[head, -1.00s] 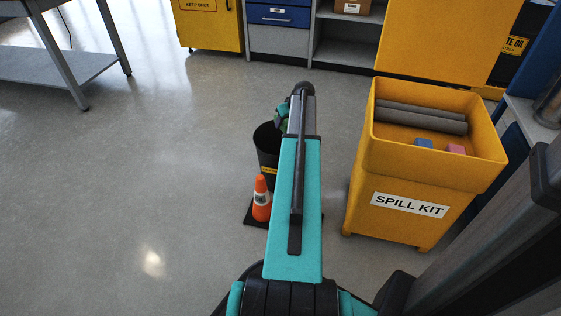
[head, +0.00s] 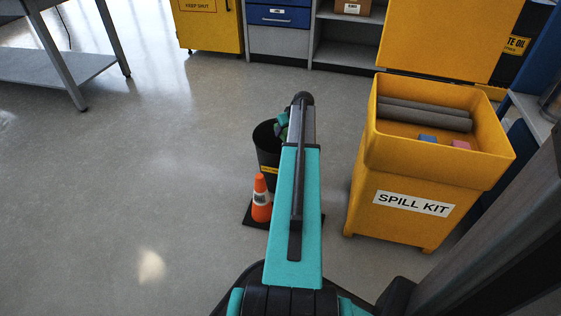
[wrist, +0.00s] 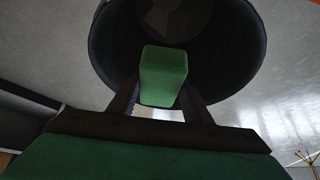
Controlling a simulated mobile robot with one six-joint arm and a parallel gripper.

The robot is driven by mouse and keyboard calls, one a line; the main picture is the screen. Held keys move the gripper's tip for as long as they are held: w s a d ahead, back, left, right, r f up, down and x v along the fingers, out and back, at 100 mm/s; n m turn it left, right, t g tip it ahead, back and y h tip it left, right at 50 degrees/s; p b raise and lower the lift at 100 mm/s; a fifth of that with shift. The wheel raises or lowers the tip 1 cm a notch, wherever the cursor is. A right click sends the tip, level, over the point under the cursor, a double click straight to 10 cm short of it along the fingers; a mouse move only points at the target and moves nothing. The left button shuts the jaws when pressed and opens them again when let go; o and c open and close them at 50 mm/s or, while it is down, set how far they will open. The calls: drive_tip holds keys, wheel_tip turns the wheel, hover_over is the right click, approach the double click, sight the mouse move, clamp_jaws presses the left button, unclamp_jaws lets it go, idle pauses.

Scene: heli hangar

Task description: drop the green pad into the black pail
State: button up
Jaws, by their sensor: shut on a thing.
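The green pad (wrist: 163,77) is a small block between the two fingers of my gripper (wrist: 160,100) in the wrist view. My gripper is shut on it. The black pail (wrist: 105,45) lies behind the pad in that view, and its round mouth surrounds most of the pad's outline. In the head view the pail (head: 267,158) stands on the floor, partly hidden by my arm. A bit of green shows at the arm's end near the pail's rim, but the gripper is mostly hidden there.
An orange cone (head: 261,200) stands on a dark base just in front of the pail. A yellow spill kit bin (head: 400,215) is to the right, holding grey rolls (head: 425,113), a blue block (head: 427,138) and a pink block (head: 461,145). Floor to the left is clear.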

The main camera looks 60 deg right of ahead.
drive_tip(key=o, duration=1)
drive_tip(key=shift+r, duration=0.15)
drive_tip(key=p+v, duration=0.5)
drive_tip(key=v, duration=0.8)
drive_tip(key=shift+s+a+r, duration=0.1)
drive_tip(key=shift+s+r, duration=0.1)
drive_tip(key=shift+r, duration=0.05)
